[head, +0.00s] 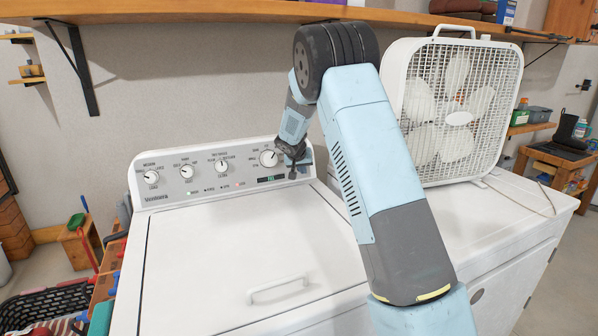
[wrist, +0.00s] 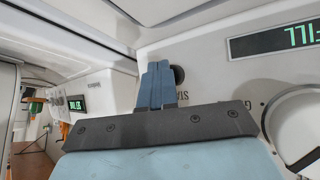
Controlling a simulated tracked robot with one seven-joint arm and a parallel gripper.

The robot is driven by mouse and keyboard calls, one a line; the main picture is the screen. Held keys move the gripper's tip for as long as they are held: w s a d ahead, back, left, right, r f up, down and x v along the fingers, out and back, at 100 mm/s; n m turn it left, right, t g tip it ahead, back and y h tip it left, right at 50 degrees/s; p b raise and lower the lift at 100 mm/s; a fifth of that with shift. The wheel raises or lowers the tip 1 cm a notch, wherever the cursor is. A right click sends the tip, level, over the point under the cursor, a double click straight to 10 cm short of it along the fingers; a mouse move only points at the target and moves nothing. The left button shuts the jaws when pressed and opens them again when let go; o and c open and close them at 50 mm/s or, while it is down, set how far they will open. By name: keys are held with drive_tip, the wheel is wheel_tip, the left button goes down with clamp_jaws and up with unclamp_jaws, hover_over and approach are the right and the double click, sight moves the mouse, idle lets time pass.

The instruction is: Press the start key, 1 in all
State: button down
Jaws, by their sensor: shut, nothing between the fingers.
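The washing machine's control panel (head: 215,168) stands at the back of the white machine, with several knobs and a small green display. My gripper (head: 293,173) is shut and empty at the right end of this panel, just right of the display. In the wrist view my blue shut fingers (wrist: 157,70) point at the panel. A round dark key (wrist: 180,75) shows just right of the fingertips, partly covered by them. The upside-down lettering beside it seems to be START, partly hidden. I cannot tell whether the fingertips touch the key.
The display (wrist: 275,38) and a large knob (wrist: 293,120) lie to the right in the wrist view. A box fan (head: 455,110) stands right of my arm on a neighbouring white machine. A wooden shelf (head: 200,11) hangs above. The washer lid (head: 250,245) is closed and clear.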

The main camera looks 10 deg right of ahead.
drive_tip(key=shift+s+r, duration=0.1)
drive_tip(key=shift+s, duration=0.1)
drive_tip(key=shift+s+d+r, duration=0.15)
drive_tip(key=shift+s+r, duration=0.05)
drive_tip(key=shift+s, duration=0.4)
drive_tip(key=shift+s, duration=0.1)
drive_tip(key=shift+s+d+r, duration=0.15)
drive_tip(key=shift+s+r, duration=0.1)
drive_tip(key=shift+s, duration=0.5)
drive_tip(key=shift+s+d+r, duration=0.15)
drive_tip(key=shift+s+r, duration=0.1)
drive_tip(key=shift+s, duration=0.5)
drive_tip(key=shift+s+d+r, duration=0.15)
drive_tip(key=shift+s+r, duration=0.1)
drive_tip(key=shift+s, duration=0.5)
